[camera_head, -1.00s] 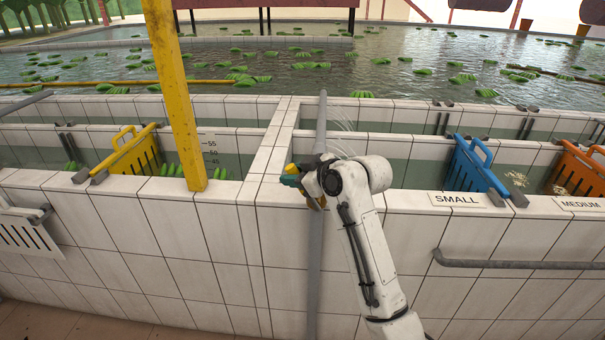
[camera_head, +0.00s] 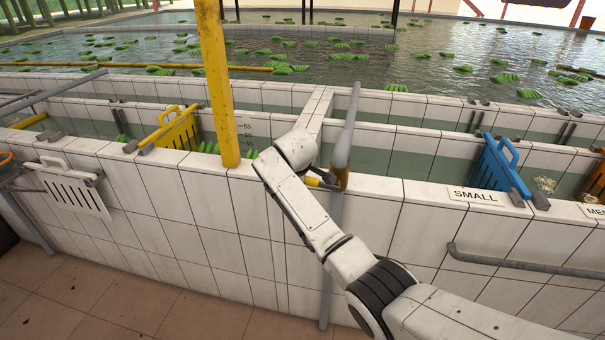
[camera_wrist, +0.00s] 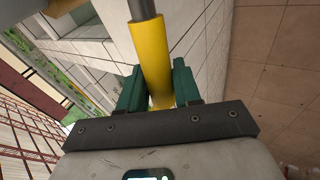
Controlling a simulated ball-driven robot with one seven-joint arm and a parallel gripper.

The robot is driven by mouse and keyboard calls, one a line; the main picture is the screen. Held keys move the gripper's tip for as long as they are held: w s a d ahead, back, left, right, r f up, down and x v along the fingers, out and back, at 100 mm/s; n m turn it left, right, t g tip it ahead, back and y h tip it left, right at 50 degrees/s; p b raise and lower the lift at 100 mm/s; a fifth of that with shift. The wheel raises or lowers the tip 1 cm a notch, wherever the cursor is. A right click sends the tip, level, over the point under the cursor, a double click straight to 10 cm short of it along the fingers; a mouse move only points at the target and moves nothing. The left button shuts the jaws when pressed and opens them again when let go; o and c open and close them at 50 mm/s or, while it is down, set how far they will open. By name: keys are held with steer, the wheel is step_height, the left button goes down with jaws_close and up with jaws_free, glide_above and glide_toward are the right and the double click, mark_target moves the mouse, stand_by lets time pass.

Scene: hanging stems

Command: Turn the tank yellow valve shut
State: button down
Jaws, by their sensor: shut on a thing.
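The yellow valve (camera_head: 341,176) sits on a grey upright pipe (camera_head: 345,135) at the front wall of the tiled tank. In the head view its yellow lever (camera_head: 318,182) sticks out to the left of the pipe, partly covered by my arm. In the wrist view the yellow lever (camera_wrist: 153,50) runs between the two green fingers of my gripper (camera_wrist: 158,72), which is shut on it. A grey metal stem shows past the lever's far end. My gripper is mostly hidden behind my arm in the head view.
The tank wall (camera_head: 400,240) stands close to my arm. A yellow post (camera_head: 218,85) rises to the left. A grey rail (camera_head: 525,262) runs along the wall at right. Floor is clear at lower left.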

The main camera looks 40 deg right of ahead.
steer(key=shift+f+n+g+h, duration=0.3)
steer(key=shift+f+g+h, duration=0.3)
steer(key=shift+f, duration=0.5)
steer(key=c, duration=0.9)
jaws_free()
steer(key=shift+a+r, duration=0.1)
steer(key=shift+r, duration=0.1)
steer(key=b+v, duration=0.1)
steer(key=v, duration=0.9)
steer(key=shift+r, duration=0.25)
